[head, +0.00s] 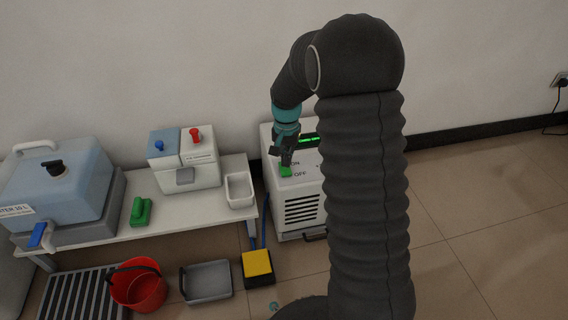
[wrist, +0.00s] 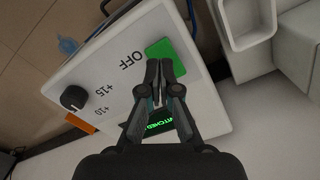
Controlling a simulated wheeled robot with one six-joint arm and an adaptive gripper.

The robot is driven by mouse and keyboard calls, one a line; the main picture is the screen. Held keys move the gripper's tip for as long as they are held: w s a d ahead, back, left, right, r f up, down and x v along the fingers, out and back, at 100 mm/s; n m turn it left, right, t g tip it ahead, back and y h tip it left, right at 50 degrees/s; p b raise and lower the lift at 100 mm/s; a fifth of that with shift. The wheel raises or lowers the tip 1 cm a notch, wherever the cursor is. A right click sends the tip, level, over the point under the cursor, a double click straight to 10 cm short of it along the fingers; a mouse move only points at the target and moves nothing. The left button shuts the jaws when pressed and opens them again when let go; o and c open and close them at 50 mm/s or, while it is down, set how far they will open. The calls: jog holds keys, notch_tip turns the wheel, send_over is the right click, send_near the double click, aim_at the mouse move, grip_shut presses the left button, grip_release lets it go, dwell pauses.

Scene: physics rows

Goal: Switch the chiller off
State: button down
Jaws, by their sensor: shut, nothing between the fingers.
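The chiller (head: 283,220) is a white box with a dark vent, standing on the floor against the wall, partly hidden by my arm. Its top has a green switch (head: 286,172) between the words ON and OFF. The green switch also shows in the wrist view (wrist: 186,52), beside the OFF label. A lit green display (head: 306,140) sits behind it, partly hidden in the wrist view by my gripper. A black knob (wrist: 74,98) is marked +10 and +15. My gripper (wrist: 158,66) is shut and empty, its tips over the switch's edge; I cannot tell whether they touch.
Left of the chiller, a table (head: 175,217) holds a blue tank (head: 60,185), a two-lidded box (head: 200,178), a green object (head: 140,211) and a white tray (head: 239,203). A red bucket (head: 138,290), grey bin (head: 207,283) and yellow-topped pedal (head: 257,263) are low down. Floor at right is clear.

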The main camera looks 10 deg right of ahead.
aim_at(286, 171)
jog(key=shift+r+p, duration=1.35)
jog(key=shift+r, duration=0.7)
